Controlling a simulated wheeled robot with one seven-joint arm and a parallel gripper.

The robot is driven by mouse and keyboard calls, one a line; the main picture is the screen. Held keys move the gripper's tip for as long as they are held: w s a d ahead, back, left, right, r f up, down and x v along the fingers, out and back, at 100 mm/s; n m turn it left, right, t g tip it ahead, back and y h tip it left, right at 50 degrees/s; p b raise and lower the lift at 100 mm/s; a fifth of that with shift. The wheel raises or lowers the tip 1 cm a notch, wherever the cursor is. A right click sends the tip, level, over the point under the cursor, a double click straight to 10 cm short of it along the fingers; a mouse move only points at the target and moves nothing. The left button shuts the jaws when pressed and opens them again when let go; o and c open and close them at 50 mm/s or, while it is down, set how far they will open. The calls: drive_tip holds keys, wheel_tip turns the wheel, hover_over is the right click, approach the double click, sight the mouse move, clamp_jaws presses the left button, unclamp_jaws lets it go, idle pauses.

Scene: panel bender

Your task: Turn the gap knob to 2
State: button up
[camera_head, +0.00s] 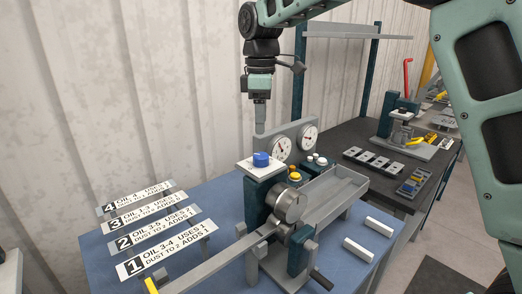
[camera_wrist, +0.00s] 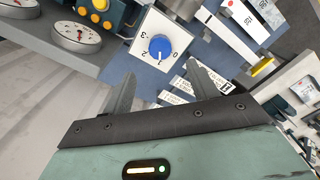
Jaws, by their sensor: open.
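The gap knob (camera_head: 261,159) is a round blue knob on a white square plate on top of the bender's blue block. In the wrist view the knob (camera_wrist: 160,47) sits on its dial plate (camera_wrist: 149,29), with 0, 1, 2 and 3 printed around it. I cannot tell clearly which number its mark points to. My gripper (camera_head: 260,128) hangs above the knob, fingers down and apart from it. In the wrist view my gripper (camera_wrist: 165,80) has its two fingers spread with nothing between them, and the knob lies beyond the tips.
Two round gauges (camera_head: 293,142) stand close behind the knob. Rollers (camera_head: 290,204) and a grey tray (camera_head: 334,188) are in front and to the right. Several label plates (camera_head: 165,247) lie at left on the blue table (camera_head: 205,190). A dark bench (camera_head: 377,152) stands behind right.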

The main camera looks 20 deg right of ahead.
sight(261, 155)
wheel_tip(261, 155, down, 9)
drive_tip(key=shift+f+p, duration=0.2)
drive_tip(key=shift+p, duration=0.45)
drive_tip(key=shift+c, duration=0.3)
drive_tip(key=c, duration=0.9)
